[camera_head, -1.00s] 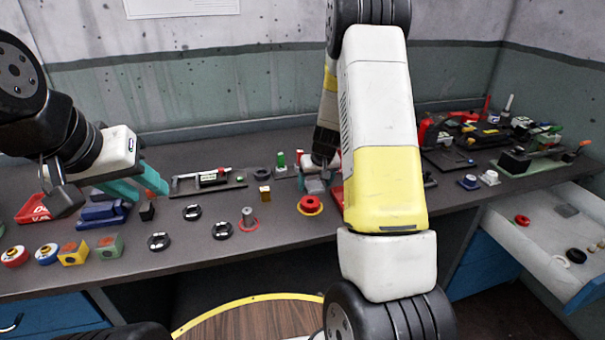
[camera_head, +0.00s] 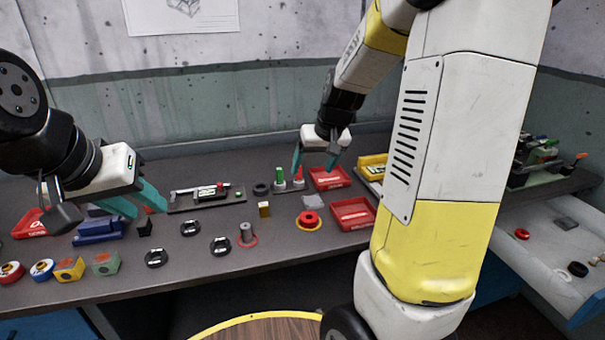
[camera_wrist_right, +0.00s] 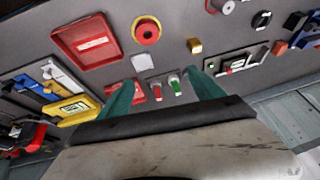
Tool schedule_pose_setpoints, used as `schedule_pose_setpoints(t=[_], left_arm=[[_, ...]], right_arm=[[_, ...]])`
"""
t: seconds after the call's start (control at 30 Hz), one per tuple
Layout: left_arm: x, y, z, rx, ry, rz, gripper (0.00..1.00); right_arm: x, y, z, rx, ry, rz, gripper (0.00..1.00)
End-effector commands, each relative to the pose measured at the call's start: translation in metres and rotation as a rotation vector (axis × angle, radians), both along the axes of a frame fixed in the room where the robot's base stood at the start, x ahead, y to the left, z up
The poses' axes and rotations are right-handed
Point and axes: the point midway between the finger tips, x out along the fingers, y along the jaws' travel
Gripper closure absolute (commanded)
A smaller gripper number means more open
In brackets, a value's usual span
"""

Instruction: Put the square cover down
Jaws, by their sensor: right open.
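The square cover (camera_head: 313,202) looks like a small grey square plate. It lies on the bench top between the red-and-yellow button and the red trays. It also shows in the right wrist view (camera_wrist_right: 143,62), apart from the fingers. My right gripper (camera_head: 315,164) is open and empty behind the cover, above the back of the bench. Its teal fingers also show in the right wrist view (camera_wrist_right: 160,90), with a gap between them. My left gripper (camera_head: 138,203) has its fingers spread at the left, above the bench and far from the cover.
Red trays stand right of the cover, one nearer (camera_head: 354,214) and one farther back (camera_head: 328,178). A red-and-yellow button (camera_head: 310,221) is just in front. Green and red posts (camera_head: 281,177) stand close to my right gripper. A yellow block (camera_head: 264,209) is to the left.

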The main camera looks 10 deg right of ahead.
Motion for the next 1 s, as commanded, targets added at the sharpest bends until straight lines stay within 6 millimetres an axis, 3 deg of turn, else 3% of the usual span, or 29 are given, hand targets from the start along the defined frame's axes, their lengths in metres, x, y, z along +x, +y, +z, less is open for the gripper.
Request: schedule_pose_setpoints(t=[0.03, 0.1, 0.23, 0.4, 0.57, 0.6, 0.77, 0.87, 1.0], left_arm=[[0.0, 0.0, 0.0, 0.0, 0.0, 0.0, 0.64], [0.0, 0.0, 0.0, 0.0, 0.0, 0.0, 0.64], [0.0, 0.0, 0.0, 0.0, 0.0, 0.0, 0.64], [0.0, 0.0, 0.0, 0.0, 0.0, 0.0, 0.64], [0.0, 0.0, 0.0, 0.0, 0.0, 0.0, 0.64], [0.0, 0.0, 0.0, 0.0, 0.0, 0.0, 0.64], [0.0, 0.0, 0.0, 0.0, 0.0, 0.0, 0.64], [0.0, 0.0, 0.0, 0.0, 0.0, 0.0, 0.64], [0.0, 0.0, 0.0, 0.0, 0.0, 0.0, 0.64]], right_arm=[[-0.021, 0.01, 0.024, 0.03, -0.023, 0.006, 0.24], [-0.051, 0.022, 0.047, 0.058, -0.039, 0.015, 0.24], [-0.109, 0.042, 0.079, 0.086, -0.068, 0.034, 0.24], [-0.176, 0.056, 0.097, 0.08, -0.098, 0.046, 0.24], [-0.212, 0.061, 0.099, 0.062, -0.116, 0.043, 0.24], [-0.216, 0.061, 0.099, 0.057, -0.117, 0.043, 0.2], [-0.208, 0.058, 0.097, 0.042, -0.108, 0.032, 0.2], [-0.179, 0.051, 0.094, 0.019, -0.09, 0.02, 0.2], [-0.121, 0.035, 0.078, -0.023, -0.06, 0.0, 0.2]])
